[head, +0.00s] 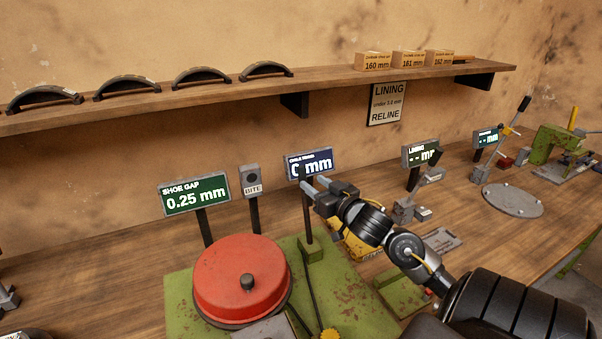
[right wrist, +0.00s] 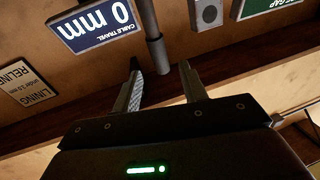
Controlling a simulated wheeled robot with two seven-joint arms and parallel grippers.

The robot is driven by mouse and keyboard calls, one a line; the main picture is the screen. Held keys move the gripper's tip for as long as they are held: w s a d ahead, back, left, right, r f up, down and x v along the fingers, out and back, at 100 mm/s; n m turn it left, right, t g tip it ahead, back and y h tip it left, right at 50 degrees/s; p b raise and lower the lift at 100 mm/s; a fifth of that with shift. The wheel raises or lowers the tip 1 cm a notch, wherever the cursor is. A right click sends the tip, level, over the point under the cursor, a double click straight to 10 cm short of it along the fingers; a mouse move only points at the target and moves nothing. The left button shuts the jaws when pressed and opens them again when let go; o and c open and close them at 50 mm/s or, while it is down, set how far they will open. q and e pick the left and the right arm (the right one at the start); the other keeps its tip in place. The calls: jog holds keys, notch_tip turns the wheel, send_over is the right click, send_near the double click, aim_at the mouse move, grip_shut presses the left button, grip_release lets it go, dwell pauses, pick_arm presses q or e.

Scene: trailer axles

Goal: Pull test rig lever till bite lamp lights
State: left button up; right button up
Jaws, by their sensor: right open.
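The test rig has a red drum (head: 242,279) on a green base plate (head: 183,308). The bite lamp (head: 250,180) is a grey box on a post with a dark, unlit round lamp; it also shows in the right wrist view (right wrist: 208,13). My right gripper (head: 306,188) is open, in front of the cable travel display (head: 322,161). In the upside-down right wrist view, a grey rod end (right wrist: 155,55), apparently the lever's top, lies between the finger lines, just beyond the fingertips (right wrist: 160,67); contact cannot be told. The left gripper is not in view.
The shoe gap display (head: 195,194) reads 0.25 mm; cable travel reads 0 mm. A wall shelf (head: 210,92) holds curved shoes and small boxes. Other fixtures and a round grey plate (head: 513,200) stand on the bench at right.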

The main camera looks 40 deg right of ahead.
aim_at(304, 176)
jog(key=w, duration=0.3)
jog(key=w+p, duration=0.1)
jog(key=w, duration=0.1)
jog(key=shift+w+d, duration=0.25)
jog(key=shift+d, duration=0.05)
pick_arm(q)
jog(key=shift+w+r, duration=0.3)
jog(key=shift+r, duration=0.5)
pick_arm(e)
jog(key=shift+w, duration=0.45)
